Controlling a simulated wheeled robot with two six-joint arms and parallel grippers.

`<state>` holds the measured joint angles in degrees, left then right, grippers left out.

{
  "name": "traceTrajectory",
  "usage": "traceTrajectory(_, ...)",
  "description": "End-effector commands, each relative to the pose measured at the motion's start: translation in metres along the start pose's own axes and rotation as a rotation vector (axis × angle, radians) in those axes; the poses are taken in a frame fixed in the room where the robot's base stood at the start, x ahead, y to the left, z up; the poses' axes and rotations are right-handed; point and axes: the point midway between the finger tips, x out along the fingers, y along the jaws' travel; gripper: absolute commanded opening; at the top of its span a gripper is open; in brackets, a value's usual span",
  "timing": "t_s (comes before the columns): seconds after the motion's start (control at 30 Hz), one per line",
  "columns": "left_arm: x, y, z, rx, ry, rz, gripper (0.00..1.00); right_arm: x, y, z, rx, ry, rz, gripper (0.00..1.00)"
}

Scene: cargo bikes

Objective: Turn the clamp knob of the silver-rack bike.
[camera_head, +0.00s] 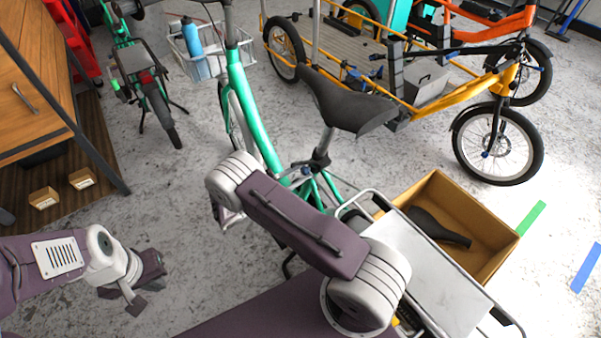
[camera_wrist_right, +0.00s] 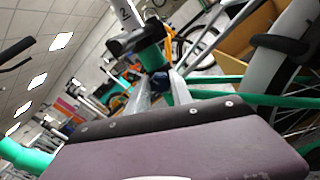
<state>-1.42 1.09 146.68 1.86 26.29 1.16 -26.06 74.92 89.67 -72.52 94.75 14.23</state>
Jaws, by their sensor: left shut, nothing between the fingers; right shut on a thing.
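The silver-rack bike has a green frame (camera_head: 250,108), a black saddle (camera_head: 340,103) and a silver rack (camera_head: 432,280) at the lower right. Its clamp knob (camera_head: 306,170), small and dark blue, sits below the saddle at the seat post; it also shows in the right wrist view (camera_wrist_right: 162,79) beside the green tube. My right gripper (camera_wrist_right: 158,88) is shut on the knob. In the head view my right arm bends in front of the frame and hides that gripper. My left gripper (camera_head: 136,300) is shut and empty over the floor at the lower left.
A wooden crate (camera_head: 490,250) holding a black saddle is beside the rack. A yellow cargo bike (camera_head: 440,100) stands behind. A grey crate (camera_head: 205,62) with a blue bottle and a wooden cabinet (camera_head: 30,90) are at the left.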

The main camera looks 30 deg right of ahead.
Motion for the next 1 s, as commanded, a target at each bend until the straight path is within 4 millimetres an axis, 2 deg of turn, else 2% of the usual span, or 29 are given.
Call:
traceTrajectory(0.07,0.000,0.000,0.000,0.000,0.000,0.000,0.00,0.000,0.000,0.000,-0.001,0.001,-0.001,0.00)
traceTrajectory(0.1,0.000,0.000,0.000,0.000,0.000,0.000,0.00,0.000,0.000,0.000,-0.001,0.001,-0.001,0.38)
traceTrajectory(0.13,0.000,0.000,0.000,0.000,0.000,0.000,0.00,0.000,0.000,0.000,-0.001,0.001,-0.001,0.46)
traceTrajectory(0.17,0.000,0.000,0.000,0.000,0.000,0.000,0.00,0.000,0.000,0.000,-0.002,0.001,-0.001,0.48)
traceTrajectory(0.5,-0.001,0.000,0.000,0.000,0.000,0.000,0.00,-0.005,0.000,0.000,-0.001,0.001,0.001,0.48)
traceTrajectory(0.57,-0.002,0.000,0.000,0.000,0.000,0.000,0.00,-0.015,0.001,0.000,0.000,0.002,0.003,0.48)
traceTrajectory(0.8,-0.005,0.000,-0.001,0.000,0.000,0.000,0.00,-0.068,0.000,-0.001,0.000,0.003,0.003,0.48)
traceTrajectory(1.0,-0.004,0.000,-0.001,0.000,0.000,0.000,0.00,-0.090,0.000,-0.001,-0.001,0.001,0.000,0.48)
